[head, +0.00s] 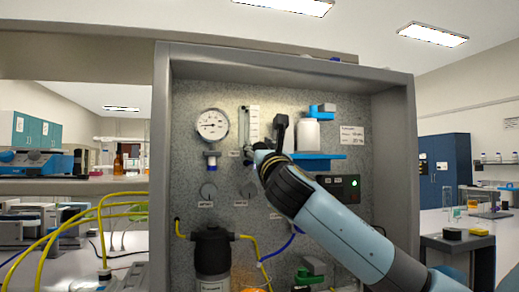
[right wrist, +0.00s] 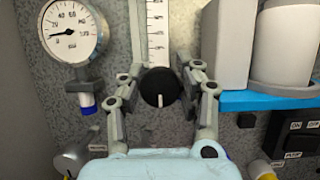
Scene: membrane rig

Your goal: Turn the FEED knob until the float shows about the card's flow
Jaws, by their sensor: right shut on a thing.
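The black FEED knob (right wrist: 160,86) sits under the flow tube in the right wrist view, its white mark pointing down. My right gripper (head: 259,150) has its fingers on both sides of the knob and is shut on it. In the head view the gripper hides the knob. The flow tube (head: 252,124) with its scale stands just above; its lower part shows in the right wrist view (right wrist: 156,35). I cannot make out the float. The card (head: 352,135) is at the panel's right; its text is too small to read. My left gripper is not in view.
A round pressure gauge (head: 212,124) is left of the tube. A blue shelf (head: 318,157) with a white container (head: 307,135) is close on the right. A black switch box (head: 340,188) is below it. Grey knobs and yellow tubing are lower on the panel.

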